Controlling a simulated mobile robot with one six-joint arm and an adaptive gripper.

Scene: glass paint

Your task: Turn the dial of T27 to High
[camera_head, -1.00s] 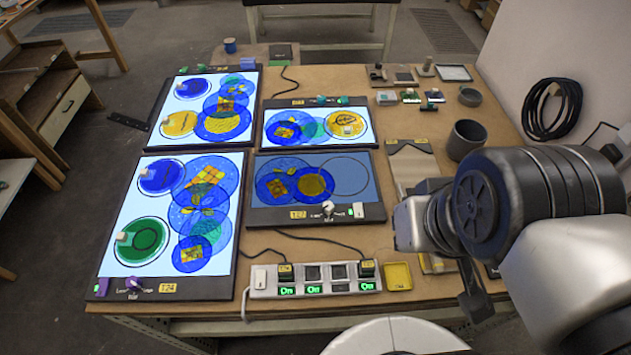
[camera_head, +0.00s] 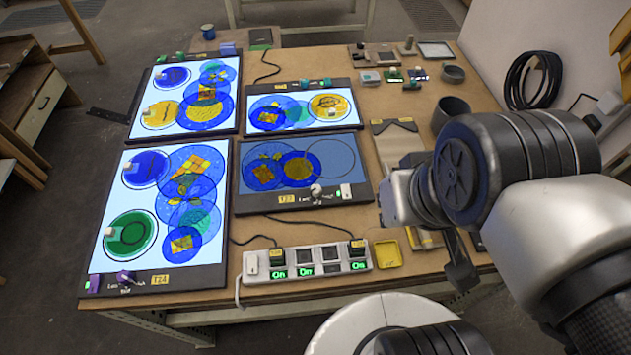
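The T27 panel (camera_head: 247,206) lies in the middle of the table, its blue screen dimmer than the other panels' screens. It carries coloured discs and an empty ring outline at its right. Its yellow T27 label (camera_head: 287,199) is on the dark front edge. The pale dial (camera_head: 316,189) stands on that edge, right of the label; its setting is too small to read. A white switch piece (camera_head: 346,191) is right of the dial. My arm comes in from the right, apart from the dial. A dark piece hangs below its wrist; whether its fingers are open is not clear.
A power strip (camera_head: 325,267) with green "On" displays lies in front of T27, beside a yellow tray (camera_head: 388,250). The T24 panel (camera_head: 92,262) is at left, with two bright panels behind. A dark cup (camera_head: 450,113) stands behind my arm. Cables cross the table.

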